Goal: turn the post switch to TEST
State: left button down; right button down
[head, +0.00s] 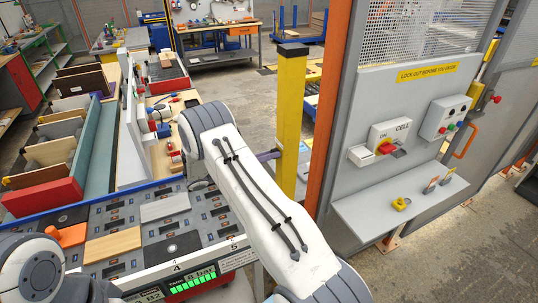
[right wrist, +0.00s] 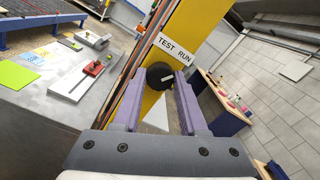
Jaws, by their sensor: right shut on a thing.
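The yellow post (head: 290,120) stands upright right of the middle in the head view, with a dark cap. In the right wrist view, the post (right wrist: 182,24) carries a round black switch knob (right wrist: 156,70) with a short white mark. A white label (right wrist: 175,49) above the knob reads TEST at left and RUN at right. I cannot tell which word the mark points to. My right gripper (right wrist: 160,82) has its purple fingers on both sides of the knob, shut on it. In the head view my right arm mostly hides this gripper (head: 268,155). My left gripper is out of view.
A slotted table (head: 115,215) with boards lies at left.

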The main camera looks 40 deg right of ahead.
jog(key=n+p, duration=0.1)
jog(key=n, duration=0.6)
jog(key=shift+t, duration=0.3)
jog(key=shift+n, duration=0.3)
jog(key=shift+c, duration=2.2)
grip_release()
jog(key=b+v, duration=0.5)
jog(key=v, duration=0.5)
jog(key=shift+a, duration=0.25)
jog(key=shift+a, duration=0.1)
